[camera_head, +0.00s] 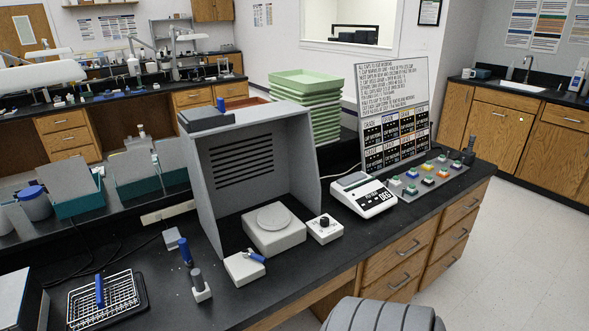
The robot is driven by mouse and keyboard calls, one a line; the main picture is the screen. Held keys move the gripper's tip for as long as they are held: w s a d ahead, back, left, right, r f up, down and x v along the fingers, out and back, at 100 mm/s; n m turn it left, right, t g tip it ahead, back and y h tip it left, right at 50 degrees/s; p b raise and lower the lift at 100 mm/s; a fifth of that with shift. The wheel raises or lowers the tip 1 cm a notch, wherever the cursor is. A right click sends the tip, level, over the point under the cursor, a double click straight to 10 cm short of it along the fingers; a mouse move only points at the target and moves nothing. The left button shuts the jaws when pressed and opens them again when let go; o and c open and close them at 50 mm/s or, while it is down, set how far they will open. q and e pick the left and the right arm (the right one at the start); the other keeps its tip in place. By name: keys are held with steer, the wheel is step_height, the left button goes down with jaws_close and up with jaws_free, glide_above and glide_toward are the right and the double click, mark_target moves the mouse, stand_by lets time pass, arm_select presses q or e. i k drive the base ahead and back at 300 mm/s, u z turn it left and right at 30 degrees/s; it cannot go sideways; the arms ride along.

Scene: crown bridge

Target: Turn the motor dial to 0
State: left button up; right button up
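A small white control box (324,232) with a black round dial (324,221) on top stands on the black bench. It sits just right of a larger white unit (274,231) with a round disc on top, in front of a grey slotted hood (250,165). The dial's marks are too small to read, so I cannot tell its setting. Neither of my grippers is in view, and nothing touches the dial.
A white scale (363,195) and a panel of coloured buttons (428,177) stand to the right. A small white box with a blue lever (245,267) and a wire basket (104,297) are to the left. A grey ribbed shape (381,315) is at the bottom edge.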

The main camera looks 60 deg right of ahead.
mark_target(324, 221)
steer(key=z, duration=4.7)
steer(key=i, duration=2.45)
steer(key=u, duration=2.8)
